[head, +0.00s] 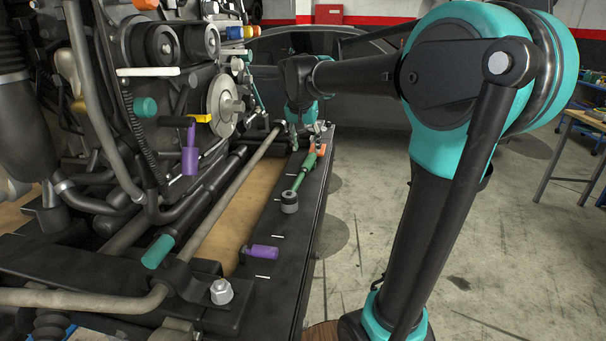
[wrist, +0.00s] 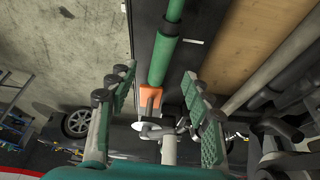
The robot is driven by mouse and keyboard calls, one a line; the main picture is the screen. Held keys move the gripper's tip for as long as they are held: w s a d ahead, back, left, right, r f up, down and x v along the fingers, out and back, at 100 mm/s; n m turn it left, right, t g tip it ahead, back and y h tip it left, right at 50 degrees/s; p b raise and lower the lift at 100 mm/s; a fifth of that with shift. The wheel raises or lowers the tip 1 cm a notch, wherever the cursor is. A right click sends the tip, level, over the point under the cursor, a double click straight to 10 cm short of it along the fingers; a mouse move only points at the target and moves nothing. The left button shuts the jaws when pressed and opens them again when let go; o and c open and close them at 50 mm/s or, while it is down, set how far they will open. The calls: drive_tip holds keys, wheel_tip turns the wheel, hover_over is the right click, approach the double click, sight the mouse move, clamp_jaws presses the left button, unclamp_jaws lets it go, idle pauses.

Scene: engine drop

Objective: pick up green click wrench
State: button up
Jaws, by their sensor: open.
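The green click wrench (head: 303,172) lies along the dark ledge beside the engine, with a dark socket head at its near end and orange at its far end. In the wrist view its green shaft (wrist: 164,55) runs down from the top to an orange part (wrist: 152,97) between the fingers. My gripper (head: 296,122) is above the far end of the wrench. In the wrist view my gripper (wrist: 156,77) is open, with one pad on either side of the orange part and clear gaps between. Nothing is held.
A purple-handled tool (head: 262,251) lies nearer on the ledge (head: 285,270). A long bar with a teal end (head: 158,251) slants beside it. The engine (head: 150,90) crowds the left side. Open concrete floor (head: 360,260) lies to the right, with a car behind.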

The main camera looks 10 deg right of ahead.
sight(308, 160)
drive_tip(key=x, duration=0.9)
drive_tip(key=shift+w, duration=0.45)
drive_tip(key=shift+w+f, duration=0.15)
drive_tip(key=shift+f, duration=0.25)
drive_tip(key=shift+f, duration=0.25)
clamp_jaws()
